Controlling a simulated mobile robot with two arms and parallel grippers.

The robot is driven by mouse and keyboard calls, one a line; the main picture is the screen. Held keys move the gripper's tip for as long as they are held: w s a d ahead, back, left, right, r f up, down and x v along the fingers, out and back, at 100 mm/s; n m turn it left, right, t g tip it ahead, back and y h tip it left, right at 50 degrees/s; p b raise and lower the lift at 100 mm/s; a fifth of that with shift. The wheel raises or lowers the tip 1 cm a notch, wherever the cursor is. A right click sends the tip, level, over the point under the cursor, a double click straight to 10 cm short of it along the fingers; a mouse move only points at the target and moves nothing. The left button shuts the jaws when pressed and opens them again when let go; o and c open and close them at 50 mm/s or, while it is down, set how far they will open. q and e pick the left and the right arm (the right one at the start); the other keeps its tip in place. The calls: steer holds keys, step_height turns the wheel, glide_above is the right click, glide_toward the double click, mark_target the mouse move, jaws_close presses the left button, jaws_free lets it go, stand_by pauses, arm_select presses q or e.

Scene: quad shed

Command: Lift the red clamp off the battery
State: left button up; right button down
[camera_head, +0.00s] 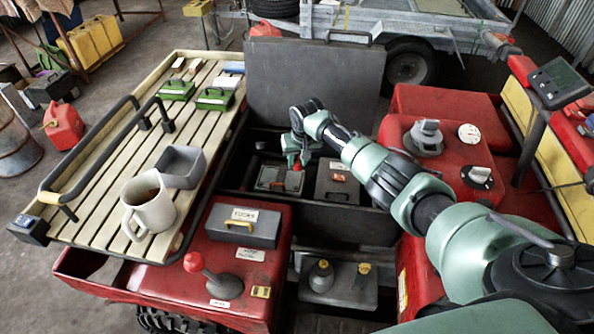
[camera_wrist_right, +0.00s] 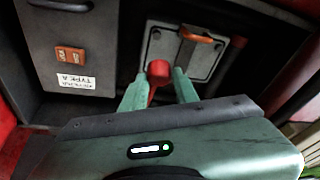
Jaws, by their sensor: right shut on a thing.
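The red clamp (camera_wrist_right: 158,72) is between the fingers of my right gripper (camera_wrist_right: 157,90) in the right wrist view. The gripper is shut on it. The battery (camera_wrist_right: 192,50), a grey box with an orange handle, lies just beyond the clamp. Whether the clamp touches the battery cannot be told. In the head view my right gripper (camera_head: 292,160) reaches down into the open dark compartment, over the battery (camera_head: 268,178), with a bit of the red clamp (camera_head: 297,166) showing. My left gripper is not in view.
A second grey box (camera_head: 337,182) with an orange switch and a label stands beside the battery. The compartment's raised lid (camera_head: 310,85) stands behind. A wooden slatted rack (camera_head: 120,160) with a mug (camera_head: 149,205) is at left. A red lever (camera_head: 195,262) stands in front.

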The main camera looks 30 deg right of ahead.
steer(key=r, duration=0.1)
steer(key=w+d+r, duration=0.1)
steer(key=w+r+b, duration=0.1)
steer(key=shift+d+r, duration=0.1)
steer(key=shift+d, duration=0.25)
steer(key=shift+w+d+r+b, duration=0.45)
steer(key=shift+w+d+r, duration=0.15)
steer(key=shift+r, duration=0.15)
steer(key=c, duration=1.5)
jaws_free()
steer(key=shift+o, duration=0.6)
steer(key=shift+w+d+f, duration=0.15)
steer(key=shift+d+f, duration=0.05)
steer(key=shift+f, duration=0.05)
steer(key=shift+a+r, duration=0.1)
steer(key=shift+r, duration=0.15)
steer(key=v, duration=0.7)
steer(key=shift+r, duration=0.2)
